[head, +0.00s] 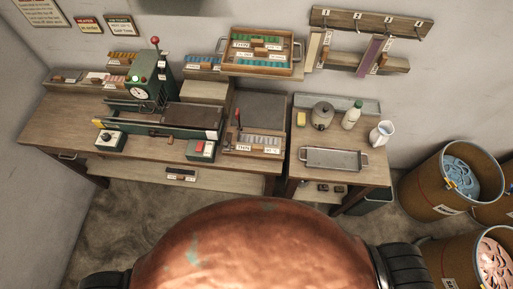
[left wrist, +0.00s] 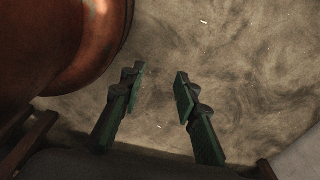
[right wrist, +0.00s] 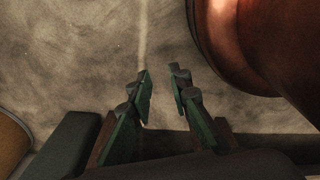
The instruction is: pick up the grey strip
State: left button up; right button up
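I cannot pick out a grey strip for certain in the head view. A wooden rack (head: 253,148) labelled THIN at the front of the bench holds small pieces whose colours are too small to tell. A wall tray (head: 262,67), also with a THIN label, holds green and teal pieces. My left gripper (left wrist: 160,80) is open and empty above the bare floor in the left wrist view. My right gripper (right wrist: 162,80) is open and empty above the floor in the right wrist view. Neither gripper shows in the head view.
A green machine (head: 150,85) with a long bed stands on the left bench (head: 60,125). The right table bears a metal tray (head: 333,159), a pot (head: 322,115), a bottle (head: 352,115) and a jug (head: 382,133). Drums (head: 430,185) stand at the right. Floor before the benches is clear.

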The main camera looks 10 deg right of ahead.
aim_at(251, 143)
jog(key=k, duration=0.45)
jog(key=u, duration=1.85)
jog(key=i, duration=1.6)
jog(key=z, duration=2.9)
